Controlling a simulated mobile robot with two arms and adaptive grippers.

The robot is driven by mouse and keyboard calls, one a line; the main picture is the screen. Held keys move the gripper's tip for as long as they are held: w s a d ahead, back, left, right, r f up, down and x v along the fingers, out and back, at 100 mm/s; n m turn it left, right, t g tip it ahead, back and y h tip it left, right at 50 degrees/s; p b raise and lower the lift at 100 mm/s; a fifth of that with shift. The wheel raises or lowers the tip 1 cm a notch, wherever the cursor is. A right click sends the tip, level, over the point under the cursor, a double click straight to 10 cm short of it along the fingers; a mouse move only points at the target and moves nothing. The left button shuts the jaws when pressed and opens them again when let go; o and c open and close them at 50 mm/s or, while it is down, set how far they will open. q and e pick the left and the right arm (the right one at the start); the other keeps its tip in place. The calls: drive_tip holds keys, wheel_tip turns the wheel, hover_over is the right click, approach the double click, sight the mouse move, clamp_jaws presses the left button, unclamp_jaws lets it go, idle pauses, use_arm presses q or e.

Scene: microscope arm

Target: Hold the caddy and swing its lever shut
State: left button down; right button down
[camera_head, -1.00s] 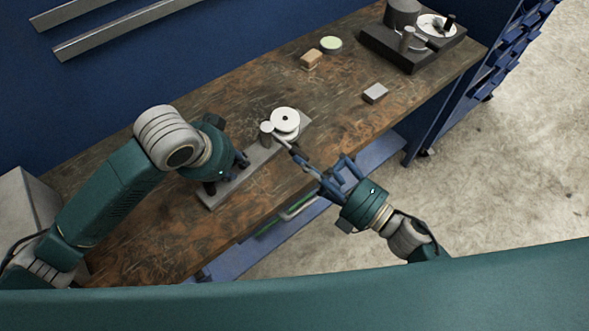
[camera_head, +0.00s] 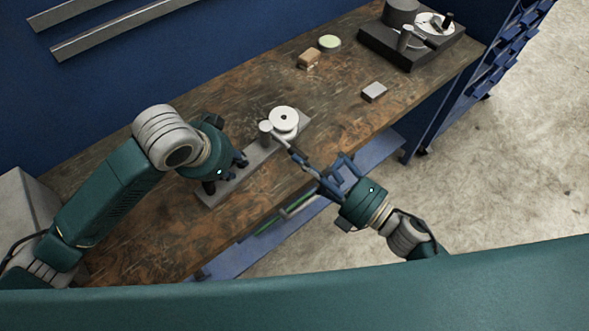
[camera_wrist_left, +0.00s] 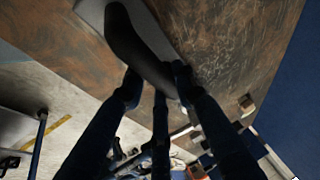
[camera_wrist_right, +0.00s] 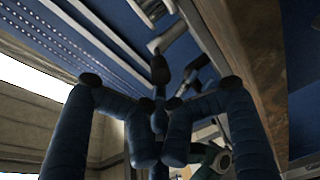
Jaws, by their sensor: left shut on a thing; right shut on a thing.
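The caddy is a long grey base plate (camera_head: 258,162) on the workbench, with a white stacked disc (camera_head: 284,118), a short grey post (camera_head: 265,131) and a lever (camera_head: 294,152) reaching from the post toward the bench's front edge. My left gripper (camera_head: 226,172) is shut on the dark handle at the plate's near left end; the handle (camera_wrist_left: 135,40) shows between its fingers in the left wrist view. My right gripper (camera_head: 326,180) is shut on the lever's outer end, beyond the bench's front edge. The fingers hide the exact grip. In the right wrist view its fingertips (camera_wrist_right: 172,108) nearly meet.
The workbench (camera_head: 150,240) also holds a grey block (camera_head: 374,92), a brown block (camera_head: 308,59), a round green-topped tin (camera_head: 330,43) and a dark device (camera_head: 385,45) at the back right. A blue wall stands behind. Blue shelving is at the right.

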drive_tip(key=s+d, duration=0.2)
drive_tip(key=s, duration=0.9)
drive_tip(key=shift+s+r, duration=0.15)
drive_tip(key=shift+s, duration=0.15)
drive_tip(key=c, duration=2.4)
unclamp_jaws()
drive_tip(key=shift+a, duration=0.1)
clamp_jaws()
drive_tip(key=shift+s+a+m+t+h, duration=0.5)
drive_tip(key=shift+a+m+t+h, duration=0.3)
drive_tip(key=shift+m+h, duration=0.25)
drive_tip(key=shift+s+a+m+t+h, duration=0.6)
drive_tip(key=shift+m+t+h, duration=0.25)
drive_tip(key=shift+h, duration=0.3)
drive_tip(key=shift+w, duration=0.1)
drive_tip(key=shift+a, duration=0.1)
